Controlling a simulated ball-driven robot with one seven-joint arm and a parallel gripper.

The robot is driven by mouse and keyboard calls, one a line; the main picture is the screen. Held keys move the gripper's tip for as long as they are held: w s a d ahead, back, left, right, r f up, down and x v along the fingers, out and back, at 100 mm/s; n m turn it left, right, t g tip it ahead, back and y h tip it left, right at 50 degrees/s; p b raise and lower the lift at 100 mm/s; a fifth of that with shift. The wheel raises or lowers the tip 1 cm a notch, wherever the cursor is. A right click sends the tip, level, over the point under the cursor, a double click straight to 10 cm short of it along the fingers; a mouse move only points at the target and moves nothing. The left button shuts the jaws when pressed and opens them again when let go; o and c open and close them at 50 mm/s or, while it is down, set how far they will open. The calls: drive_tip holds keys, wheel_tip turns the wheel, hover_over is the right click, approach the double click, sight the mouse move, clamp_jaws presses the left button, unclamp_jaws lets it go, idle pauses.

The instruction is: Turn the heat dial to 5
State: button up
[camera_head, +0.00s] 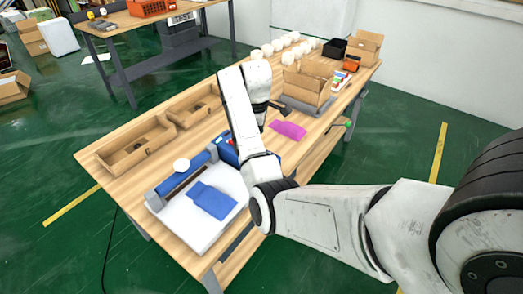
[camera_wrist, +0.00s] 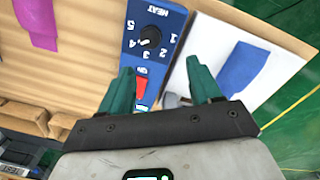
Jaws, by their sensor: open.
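The black heat dial (camera_wrist: 150,36) sits on a blue panel (camera_wrist: 135,59) in the wrist view. The panel is marked HEAT, with white numbers 1 to 5 around the dial. The dial's exact setting is too small to read surely. My gripper (camera_wrist: 161,76) is open, its two green fingers apart. In the picture the dial lies beyond the fingertips, between their lines, and nothing is held. A red switch (camera_wrist: 140,89) shows between the fingers. In the head view the blue-and-white sealing machine (camera_head: 190,225) stands at the table's near edge; my arm partly covers its blue control end (camera_head: 227,152).
A blue pouch (camera_head: 213,201) lies on the machine's white plate. Open cardboard boxes (camera_head: 135,150) stand at the table's left. A magenta pouch (camera_head: 288,130) lies right of my arm. Another cardboard box (camera_head: 307,88) and several white round items (camera_head: 290,40) are farther back.

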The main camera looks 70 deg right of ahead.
drive_tip(key=shift+y, duration=0.3)
drive_tip(key=f, duration=0.3)
drive_tip(key=d+f+b, duration=0.1)
drive_tip(key=f, duration=0.2)
drive_tip(key=d+f, duration=0.1)
drive_tip(key=f, duration=0.2)
drive_tip(key=shift+s+b, duration=0.25)
drive_tip(key=shift+b, duration=0.05)
drive_tip(key=c, duration=1)
